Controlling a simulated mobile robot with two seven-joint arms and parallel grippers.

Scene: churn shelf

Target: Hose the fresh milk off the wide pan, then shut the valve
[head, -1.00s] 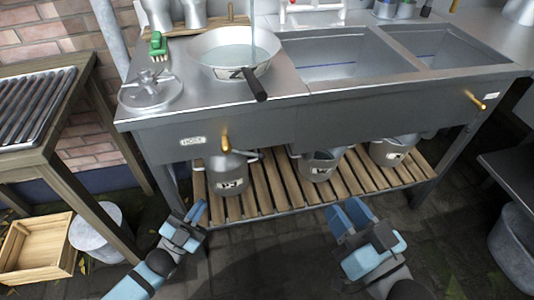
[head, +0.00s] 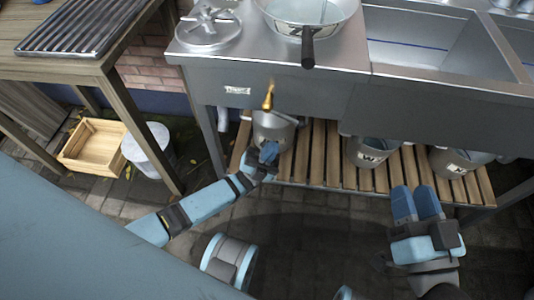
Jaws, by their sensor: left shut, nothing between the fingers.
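The wide pan (head: 335,27) sits on the sink counter at the top of the head view, cut off by the frame, its dark handle (head: 308,48) pointing towards me. A thin pale blue stream seems to come down into it; any milk on it cannot be made out. A brass valve lever (head: 268,97) is on the sink's front panel, beside a label that seems to read HOSE (head: 237,90). My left gripper (head: 268,152) is shut and empty, below the lever and in front of a bucket. My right gripper (head: 415,190) is over the floor, before the slatted shelf; its opening is unclear.
A slatted shelf (head: 318,160) under the sink holds metal buckets (head: 372,152). A round handled lid (head: 208,30) lies on the counter's left end. At left are a wooden rack table (head: 92,66), a wooden crate (head: 97,150) and a pale bucket (head: 147,150).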

